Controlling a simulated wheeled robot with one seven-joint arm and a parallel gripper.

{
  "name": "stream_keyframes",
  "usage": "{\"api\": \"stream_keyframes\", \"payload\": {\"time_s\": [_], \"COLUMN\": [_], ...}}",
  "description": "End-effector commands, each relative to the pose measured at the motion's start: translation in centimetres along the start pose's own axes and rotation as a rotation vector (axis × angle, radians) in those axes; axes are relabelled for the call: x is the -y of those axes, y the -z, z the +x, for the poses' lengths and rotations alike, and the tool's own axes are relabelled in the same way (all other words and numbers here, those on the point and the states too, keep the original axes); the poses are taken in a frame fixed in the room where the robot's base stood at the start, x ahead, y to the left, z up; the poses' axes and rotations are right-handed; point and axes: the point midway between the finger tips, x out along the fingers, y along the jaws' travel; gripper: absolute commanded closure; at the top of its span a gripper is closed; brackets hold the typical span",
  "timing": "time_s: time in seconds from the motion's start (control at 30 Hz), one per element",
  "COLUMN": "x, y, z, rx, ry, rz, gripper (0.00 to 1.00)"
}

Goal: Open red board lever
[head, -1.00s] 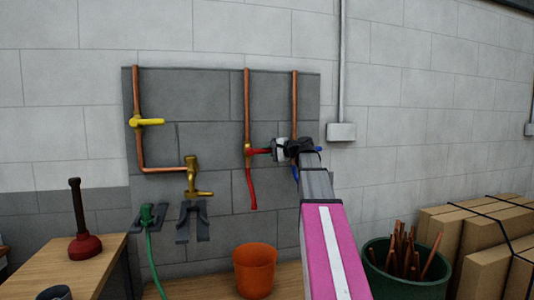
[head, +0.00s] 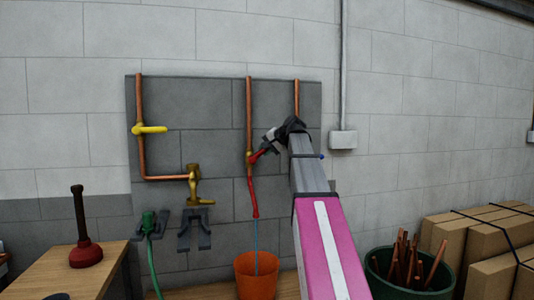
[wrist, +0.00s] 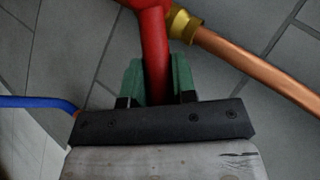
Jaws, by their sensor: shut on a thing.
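The red lever (head: 262,153) belongs to the valve on the middle copper pipe (head: 248,110) of the dark grey board (head: 215,105). It points right and tilts upward from the valve. My gripper (head: 272,141) is shut on it. In the wrist view the green finger pads (wrist: 158,80) stand on both sides of the red lever (wrist: 156,55). A red spout (head: 253,198) hangs below the valve, and a thin blue stream (head: 256,245) runs from it into the orange bucket (head: 256,275).
A yellow lever (head: 150,129) and a brass tap (head: 195,185) are on the left pipe. A blue lever (wrist: 35,102) is close to my gripper in the wrist view. A plunger (head: 85,245) stands on the left table. A green bin (head: 385,282) and boxes (head: 490,235) are at right.

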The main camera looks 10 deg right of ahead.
Motion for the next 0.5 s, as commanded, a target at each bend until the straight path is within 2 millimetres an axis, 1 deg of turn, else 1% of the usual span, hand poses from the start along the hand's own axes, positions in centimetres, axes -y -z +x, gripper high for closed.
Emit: {"api": "stream_keyframes", "payload": {"time_s": [0.2,0.5], "x": [0.37,0.41], "y": [-0.13,-0.15], "z": [-0.03,-0.05], "rx": [-0.009,-0.012], "ry": [-0.040,-0.050], "rz": [-0.041,-0.050], "gripper": [1.00,1.00]}}
